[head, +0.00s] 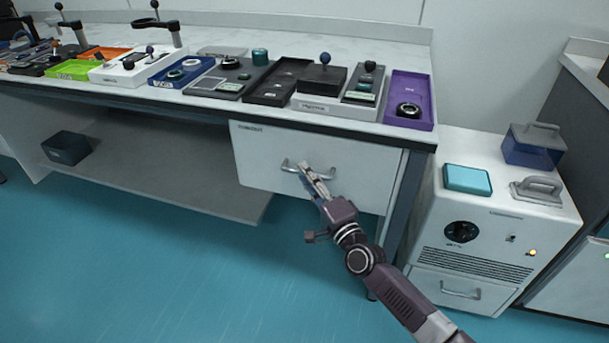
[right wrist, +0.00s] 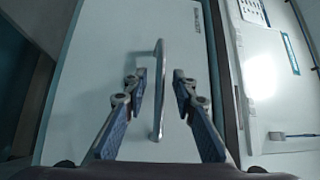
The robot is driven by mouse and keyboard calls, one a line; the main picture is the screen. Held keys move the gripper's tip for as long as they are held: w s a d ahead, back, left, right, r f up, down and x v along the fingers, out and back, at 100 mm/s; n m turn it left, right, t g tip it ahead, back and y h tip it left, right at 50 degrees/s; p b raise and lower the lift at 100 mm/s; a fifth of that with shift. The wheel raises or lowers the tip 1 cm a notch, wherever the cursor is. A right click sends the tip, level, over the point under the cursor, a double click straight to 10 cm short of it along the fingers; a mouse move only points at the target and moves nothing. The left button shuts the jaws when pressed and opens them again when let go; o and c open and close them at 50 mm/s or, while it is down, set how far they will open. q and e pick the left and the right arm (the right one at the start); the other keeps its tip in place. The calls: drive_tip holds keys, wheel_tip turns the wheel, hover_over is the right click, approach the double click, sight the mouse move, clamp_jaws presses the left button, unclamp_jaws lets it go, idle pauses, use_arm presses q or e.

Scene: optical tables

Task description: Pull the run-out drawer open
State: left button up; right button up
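The run-out drawer (head: 265,155) is a white drawer front with a small dark label, under the right end of the long table. It looks shut. Its silver bar handle (head: 290,169) also shows in the right wrist view (right wrist: 158,95), running upright in that picture. My right gripper (head: 309,172) is at the handle. In the right wrist view its fingers (right wrist: 159,90) are open, one on each side of the handle, with a gap to it on both sides. I cannot tell how far the fingertips reach past the bar. My left gripper is not in view.
Trays and devices stand along the tabletop, among them a purple tray (head: 420,87) at the right end. A white cabinet (head: 440,255) with a dial and its own lower handle stands to the right. The blue floor (head: 180,275) before the drawer is clear.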

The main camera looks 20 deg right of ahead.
drive_tip(key=shift+w+a+r, duration=0.1)
drive_tip(key=shift+w+a, duration=0.05)
drive_tip(key=shift+w, duration=0.5)
clamp_jaws()
